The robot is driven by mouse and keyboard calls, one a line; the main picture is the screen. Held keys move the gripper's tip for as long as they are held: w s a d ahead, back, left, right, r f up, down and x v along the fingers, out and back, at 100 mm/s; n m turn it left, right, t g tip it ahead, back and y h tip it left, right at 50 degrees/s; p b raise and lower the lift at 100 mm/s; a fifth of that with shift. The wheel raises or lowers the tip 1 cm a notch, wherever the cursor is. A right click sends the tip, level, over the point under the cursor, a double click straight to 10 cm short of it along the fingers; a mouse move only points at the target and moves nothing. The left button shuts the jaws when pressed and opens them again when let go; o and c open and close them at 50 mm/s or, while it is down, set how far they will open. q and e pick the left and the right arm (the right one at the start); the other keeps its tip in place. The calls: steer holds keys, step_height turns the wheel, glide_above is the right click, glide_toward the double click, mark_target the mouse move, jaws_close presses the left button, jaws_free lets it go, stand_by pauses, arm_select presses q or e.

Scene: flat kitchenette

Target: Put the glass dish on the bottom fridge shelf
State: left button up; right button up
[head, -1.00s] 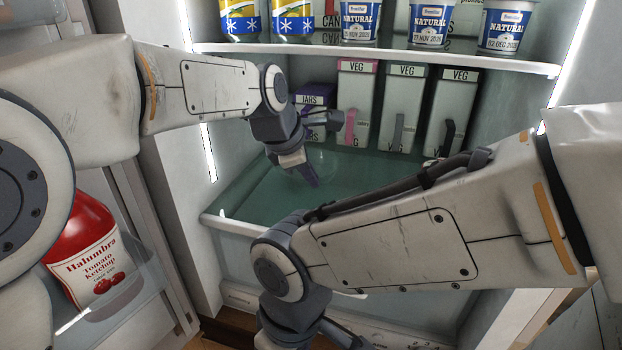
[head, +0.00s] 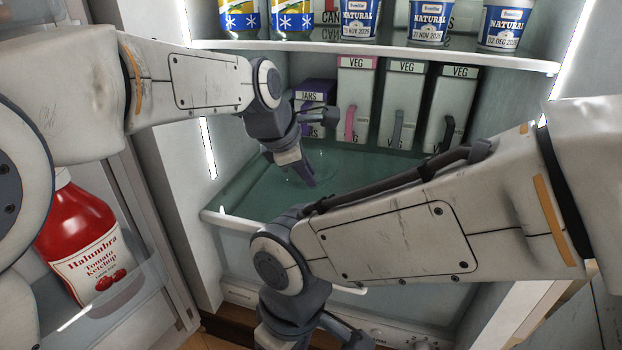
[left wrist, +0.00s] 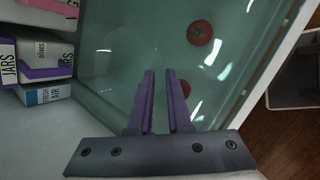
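The glass dish (head: 330,164) is clear and shows only as a faint outline on the green-tinted glass bottom shelf (head: 245,190), below the boxes. My left gripper (head: 309,182) points down inside the fridge at the near left side of this outline. In the left wrist view my left gripper (left wrist: 161,75) shows two purple-grey fingers with a narrow gap and nothing visible between them. The dish's edges cannot be made out there. My right gripper (head: 315,335) is low in front of the fridge, partly hidden by its arm and cut off by the frame.
Several JARS and VEG boxes (head: 403,100) stand at the back of the bottom shelf. Yogurt tubs (head: 431,22) stand on the shelf above. A ketchup bottle (head: 85,240) sits in the door rack. Tomatoes (left wrist: 199,32) show through the glass.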

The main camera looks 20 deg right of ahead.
arm_select(q)
steer(key=b+v, duration=0.1)
steer(key=v, duration=0.8)
steer(key=shift+s+r, duration=0.15)
steer(key=shift+r, duration=0.05)
steer(key=shift+a, duration=0.1)
